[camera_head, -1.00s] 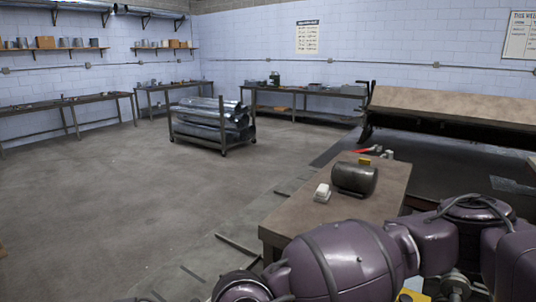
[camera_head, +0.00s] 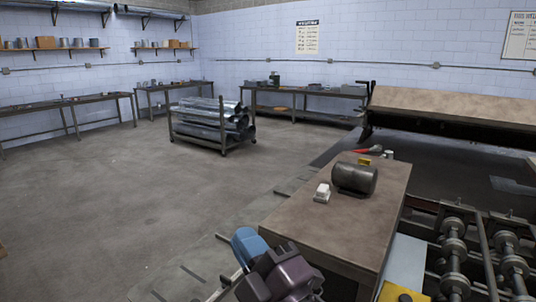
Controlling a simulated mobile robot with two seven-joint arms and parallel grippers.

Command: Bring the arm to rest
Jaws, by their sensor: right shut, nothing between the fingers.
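My right gripper (camera_head: 246,250) is low in the middle of the view, beside the near left corner of the wooden-topped bench (camera_head: 318,232). It is shut with nothing in it. Its fingertips are small and partly hidden by the wrist. The purple and dark links of my right arm show just below it and run off the bottom edge. My left gripper is out of view. A dark metal cylinder (camera_head: 354,178) lies on the bench, apart from the gripper.
A small white object (camera_head: 322,193) and a red-handled tool (camera_head: 367,151) are on the bench. A machine with rollers (camera_head: 455,249) stands at lower right, a sheet brake (camera_head: 450,108) behind. A cart of shiny ducts (camera_head: 213,122) stands farther back. The floor at left is clear.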

